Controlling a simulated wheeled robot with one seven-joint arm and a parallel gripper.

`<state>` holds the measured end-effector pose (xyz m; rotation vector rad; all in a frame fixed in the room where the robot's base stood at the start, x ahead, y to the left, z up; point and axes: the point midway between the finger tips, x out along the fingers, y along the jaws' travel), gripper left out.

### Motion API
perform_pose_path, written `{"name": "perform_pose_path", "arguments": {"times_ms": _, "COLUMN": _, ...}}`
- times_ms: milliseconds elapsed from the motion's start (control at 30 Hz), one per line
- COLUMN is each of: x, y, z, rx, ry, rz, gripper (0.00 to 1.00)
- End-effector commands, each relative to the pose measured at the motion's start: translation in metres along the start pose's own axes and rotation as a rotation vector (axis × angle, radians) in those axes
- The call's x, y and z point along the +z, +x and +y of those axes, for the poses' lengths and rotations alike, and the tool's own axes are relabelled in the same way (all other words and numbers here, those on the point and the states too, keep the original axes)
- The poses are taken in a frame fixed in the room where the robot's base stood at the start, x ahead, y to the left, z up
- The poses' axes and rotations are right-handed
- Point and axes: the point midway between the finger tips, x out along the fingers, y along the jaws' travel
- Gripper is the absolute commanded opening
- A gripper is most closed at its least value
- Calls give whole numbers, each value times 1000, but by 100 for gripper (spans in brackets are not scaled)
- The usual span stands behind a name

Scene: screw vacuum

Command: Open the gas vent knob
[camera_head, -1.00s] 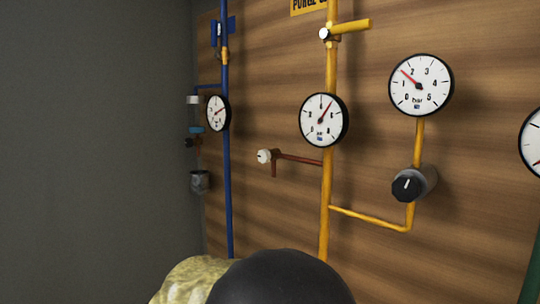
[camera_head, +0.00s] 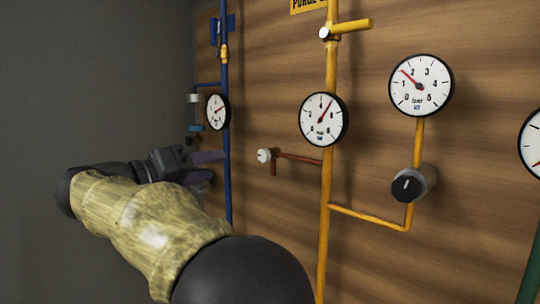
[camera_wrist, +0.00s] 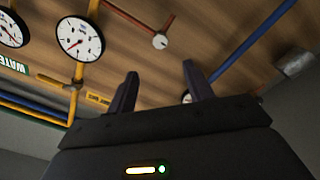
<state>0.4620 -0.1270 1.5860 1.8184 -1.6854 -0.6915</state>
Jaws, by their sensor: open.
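A small white knob (camera_head: 264,155) sits at the end of a red-brown side pipe (camera_head: 298,159) off the yellow pipe. No label on it is readable, so I cannot tell for sure that it is the gas vent knob. It also shows in the wrist view (camera_wrist: 159,41), beyond the space between my fingertips. My gripper (camera_head: 215,167) is left of the knob in the head view, apart from it, in front of the blue pipe. In the wrist view my gripper (camera_wrist: 160,72) has its two dark fingers spread with nothing between them.
A yellow pipe (camera_head: 327,180) runs up the wooden wall (camera_head: 470,220) with a gauge (camera_head: 323,119) and a yellow lever (camera_head: 351,26). A black knob (camera_head: 408,187) sits below another gauge (camera_head: 420,85). A blue pipe (camera_head: 225,60) with its gauge (camera_head: 217,112) stands at the left.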

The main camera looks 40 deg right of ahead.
Motion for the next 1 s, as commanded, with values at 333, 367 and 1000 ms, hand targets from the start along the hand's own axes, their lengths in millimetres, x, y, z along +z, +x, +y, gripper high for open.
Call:
{"name": "perform_pose_path", "arguments": {"times_ms": 333, "x": -1, "y": 15, "z": 1, "rx": 1, "ry": -4, "rz": -2, "gripper": 52}}
{"name": "perform_pose_path", "arguments": {"times_ms": 367, "x": -1, "y": 19, "z": 2, "rx": 2, "ry": -5, "rz": -3, "gripper": 52}}
{"name": "perform_pose_path", "arguments": {"times_ms": 1000, "x": -2, "y": 130, "z": 2, "rx": 0, "ry": -8, "rz": -3, "gripper": 52}}
